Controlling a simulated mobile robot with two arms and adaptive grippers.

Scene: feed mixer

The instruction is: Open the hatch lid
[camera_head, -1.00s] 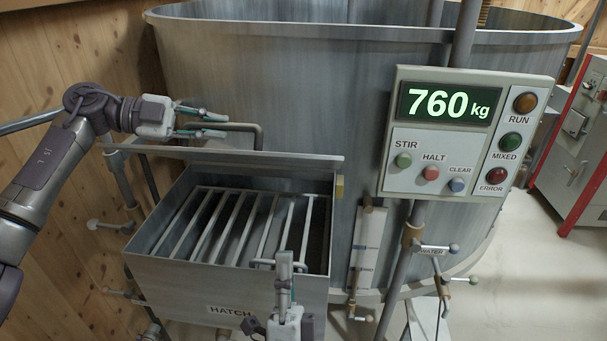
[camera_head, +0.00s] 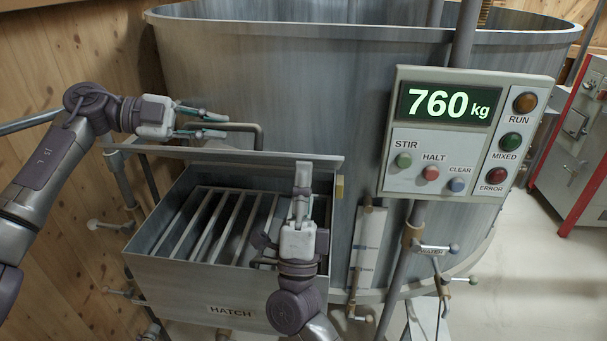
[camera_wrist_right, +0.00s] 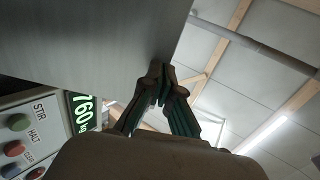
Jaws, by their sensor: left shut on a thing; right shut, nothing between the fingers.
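The hatch lid (camera_head: 160,151) stands raised over the back of the open hatch box, seen almost edge-on as a long grey strip. Its bent handle (camera_head: 240,126) rises behind that strip. My left gripper (camera_head: 217,126) is shut on the handle's left part. My right gripper (camera_head: 303,168) is shut and empty, in front of the lid's right part. In the right wrist view, its fingertips (camera_wrist_right: 164,84) are together beside a broad grey panel (camera_wrist_right: 90,40), apparently the lid. Whether they touch it I cannot tell.
The hatch box (camera_head: 170,290) shows a barred grille (camera_head: 215,225) inside. The mixer tank (camera_head: 300,90) stands behind. The control panel (camera_head: 440,165) reads 760 kg and is right of my right arm. A wooden wall (camera_head: 70,60) is at the left.

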